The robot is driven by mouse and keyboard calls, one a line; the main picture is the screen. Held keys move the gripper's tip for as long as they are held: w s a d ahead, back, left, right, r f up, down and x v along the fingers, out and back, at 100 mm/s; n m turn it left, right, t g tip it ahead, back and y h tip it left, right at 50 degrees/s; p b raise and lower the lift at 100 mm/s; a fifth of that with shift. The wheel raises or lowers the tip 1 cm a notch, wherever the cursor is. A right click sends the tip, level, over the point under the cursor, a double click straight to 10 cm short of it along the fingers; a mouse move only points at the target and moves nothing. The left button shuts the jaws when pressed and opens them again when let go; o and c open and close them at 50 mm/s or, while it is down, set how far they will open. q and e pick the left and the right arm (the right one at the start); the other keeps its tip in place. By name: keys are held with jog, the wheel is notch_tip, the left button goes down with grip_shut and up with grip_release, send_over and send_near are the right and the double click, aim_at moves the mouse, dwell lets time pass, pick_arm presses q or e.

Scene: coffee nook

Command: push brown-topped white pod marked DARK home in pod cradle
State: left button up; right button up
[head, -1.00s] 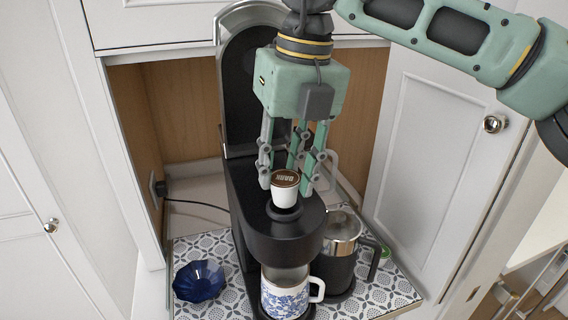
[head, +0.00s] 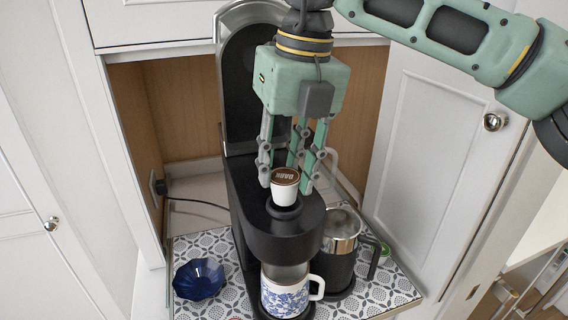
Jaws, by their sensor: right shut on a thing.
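The white pod with the brown top marked DARK (head: 285,187) is upright at the top of the black coffee machine. It stands directly over the pod cradle (head: 284,211), whose dark ring shows just below it. My right gripper (head: 285,182) points down and is shut on the pod, with fingers at both sides of it. How deep the pod's base sits in the cradle is hard to tell. The coffee machine (head: 290,238) has its lid (head: 236,80) raised at the back. My left gripper is not in view.
A blue-and-white mug (head: 285,297) stands under the machine's spout. A dark steel jug (head: 341,245) is close on the right. A blue faceted bowl (head: 199,279) sits on the patterned mat (head: 215,243) at left. An open cabinet door (head: 425,160) stands at right.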

aim_at(285, 176)
jog(key=shift+f+b, duration=1.45)
jog(key=shift+f, duration=0.3)
dwell(1.4)
jog(key=o, duration=1.1)
jog(key=r, duration=0.3)
jog(key=d+r, duration=0.1)
jog(key=r, duration=0.7)
jog(key=shift+s+d+r, duration=0.25)
jog(key=shift+r, duration=0.2)
jog(key=shift+r, duration=0.1)
